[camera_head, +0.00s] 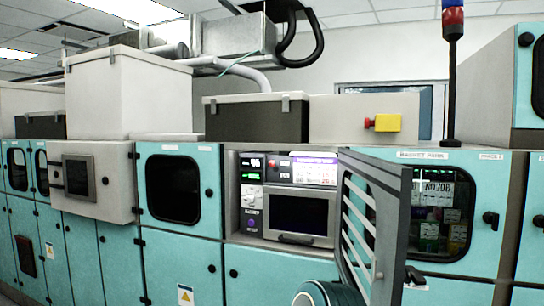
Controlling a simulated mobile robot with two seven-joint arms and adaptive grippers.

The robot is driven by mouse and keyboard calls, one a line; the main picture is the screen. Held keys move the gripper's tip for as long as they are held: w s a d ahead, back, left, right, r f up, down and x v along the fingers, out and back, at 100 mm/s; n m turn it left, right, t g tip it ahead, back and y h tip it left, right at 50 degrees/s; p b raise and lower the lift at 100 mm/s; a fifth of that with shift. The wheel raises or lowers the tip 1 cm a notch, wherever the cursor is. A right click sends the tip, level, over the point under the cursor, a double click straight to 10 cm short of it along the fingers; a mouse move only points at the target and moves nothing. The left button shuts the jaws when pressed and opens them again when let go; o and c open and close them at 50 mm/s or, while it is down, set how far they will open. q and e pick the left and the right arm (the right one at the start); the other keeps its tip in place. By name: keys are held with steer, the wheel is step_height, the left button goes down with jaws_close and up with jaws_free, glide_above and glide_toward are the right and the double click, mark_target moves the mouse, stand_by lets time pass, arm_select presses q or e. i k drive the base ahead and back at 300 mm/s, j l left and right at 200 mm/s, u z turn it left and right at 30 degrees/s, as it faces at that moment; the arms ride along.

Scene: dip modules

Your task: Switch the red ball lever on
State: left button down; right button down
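No lever with a clear red ball can be made out. A small red spot (271,163) shows on the control panel (280,176) inside the open bay at the centre; it is too small to tell whether it is a ball lever. A red knob (368,122) sticks out to the left from a yellow box (388,122) on top of the cabinets; it looks like a push button. Neither of my grippers is in view. Nothing touches the panel or the yellow box.
A grey slatted door (374,228) stands open at the right of the bay and juts toward me. The bay holds a dark screen (298,214). A rounded teal part (328,293) shows at the bottom edge. A red and blue signal tower (452,20) stands at the right.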

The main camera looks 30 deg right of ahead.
mark_target(271, 163)
steer(key=i+l, duration=0.3)
steer(key=i, duration=0.15)
steer(key=i+l, duration=0.3)
steer(key=i, duration=0.2)
steer(key=i+l, duration=0.35)
steer(key=i, duration=0.1)
